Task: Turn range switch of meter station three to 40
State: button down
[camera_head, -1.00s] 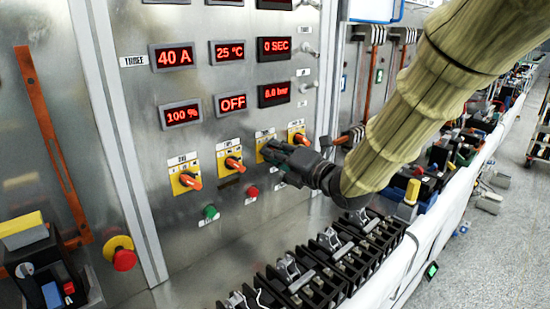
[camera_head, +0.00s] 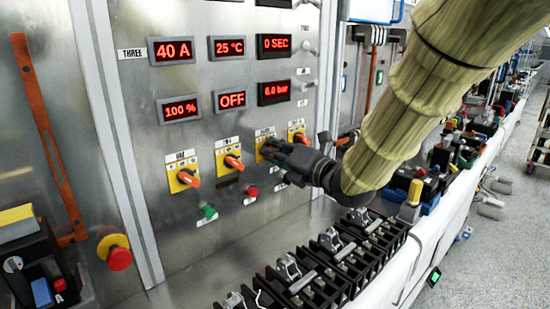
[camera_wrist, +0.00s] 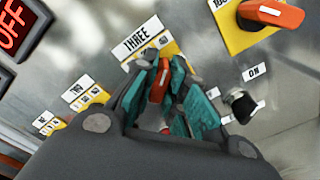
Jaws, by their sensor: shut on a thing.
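The steel panel (camera_head: 245,120) marked THREE carries a row of orange rotary switches on yellow plates. My gripper (camera_head: 268,150) is at the third switch from the left and mostly hides it in the head view. In the wrist view, my gripper's teal pads (camera_wrist: 172,90) are shut on that switch's orange handle (camera_wrist: 159,80), below a label reading THREE (camera_wrist: 137,42). The left switch (camera_head: 184,174), second switch (camera_head: 232,158) and right switch (camera_head: 299,137) are free of the gripper. The small scale numbers are too blurred to read in the head view.
Displays above read 40 A (camera_head: 174,51), 25 °C, 0 SEC, 100 %, OFF and 6.0 bar. Green (camera_head: 208,210) and red (camera_head: 251,191) buttons sit below the switches. Black breaker units (camera_head: 320,265) stand on the bench under my arm. A red stop button (camera_head: 119,258) is at left.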

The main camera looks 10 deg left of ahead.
jog(key=shift+n+b, duration=0.3)
jog(key=shift+b, duration=0.05)
jog(key=shift+f+b, duration=0.1)
jog(key=shift+b, duration=0.2)
jog(key=c, duration=1.4)
grip_release()
